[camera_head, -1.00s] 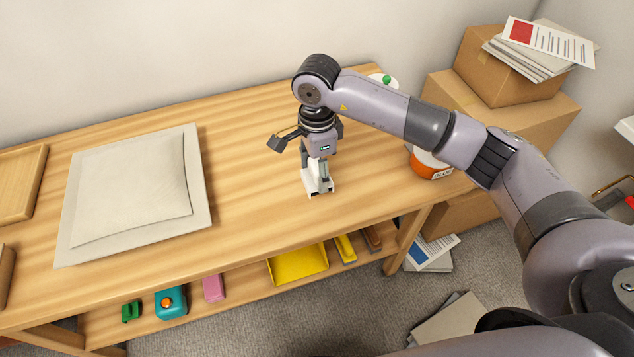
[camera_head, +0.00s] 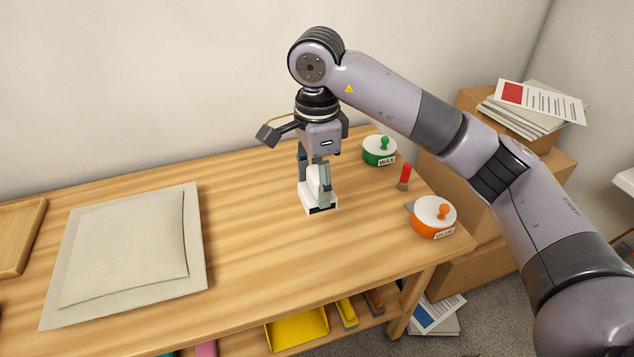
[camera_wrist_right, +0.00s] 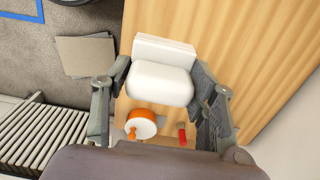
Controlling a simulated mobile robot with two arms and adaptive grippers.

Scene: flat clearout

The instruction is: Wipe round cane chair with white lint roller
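The white lint roller (camera_head: 308,198) is in my right gripper (camera_head: 315,182), whose fingers close on it from both sides. It hangs upright above the wooden workbench, with a dark strip along its lower edge. In the right wrist view, the white lint roller (camera_wrist_right: 162,82) fills the space between the fingers (camera_wrist_right: 160,92), with bench wood behind it. Part of the roller is hidden by the fingers. No round cane chair shows in either view. My left gripper is not in view.
On the wooden workbench (camera_head: 245,215), a grey cushion-like panel (camera_head: 125,240) lies left. A green-and-white pot (camera_head: 379,151), a red-handled brush (camera_head: 404,178) and an orange-and-white pot (camera_head: 433,216) stand right. Cardboard boxes (camera_head: 485,250) stand beyond the right end. A yellow tray (camera_head: 297,328) sits below.

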